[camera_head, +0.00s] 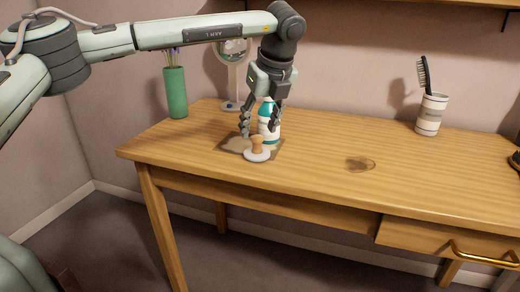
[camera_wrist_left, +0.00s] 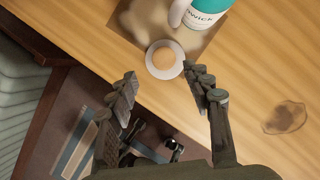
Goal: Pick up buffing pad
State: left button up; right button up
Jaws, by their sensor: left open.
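The buffing pad (camera_head: 257,151) is a white disc with a short tan wooden knob on top. It rests on a brown, pale-stained square patch (camera_head: 231,146) near the table's front edge. In the left wrist view the pad (camera_wrist_left: 165,60) shows from above, its round knob centred on the disc. My left gripper (camera_head: 258,127) is open and points down close above the pad. In the left wrist view its two fingertips (camera_wrist_left: 161,80) are spread, with the pad just beyond the gap between them. My right gripper is not in view.
A white and teal bottle (camera_head: 268,118) stands close behind the pad, also seen in the left wrist view (camera_wrist_left: 207,12). A green vase (camera_head: 175,92) and a round mirror (camera_head: 232,75) stand at the back left. A brush holder (camera_head: 430,115) stands back right. The table's middle is clear.

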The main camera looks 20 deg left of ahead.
aim_at(258, 138)
pick_arm(q)
jog(key=x, duration=0.4)
jog(key=shift+w+d+f, duration=0.1)
jog(key=shift+w+f, duration=0.4)
jog(key=shift+f, duration=0.3)
grip_shut()
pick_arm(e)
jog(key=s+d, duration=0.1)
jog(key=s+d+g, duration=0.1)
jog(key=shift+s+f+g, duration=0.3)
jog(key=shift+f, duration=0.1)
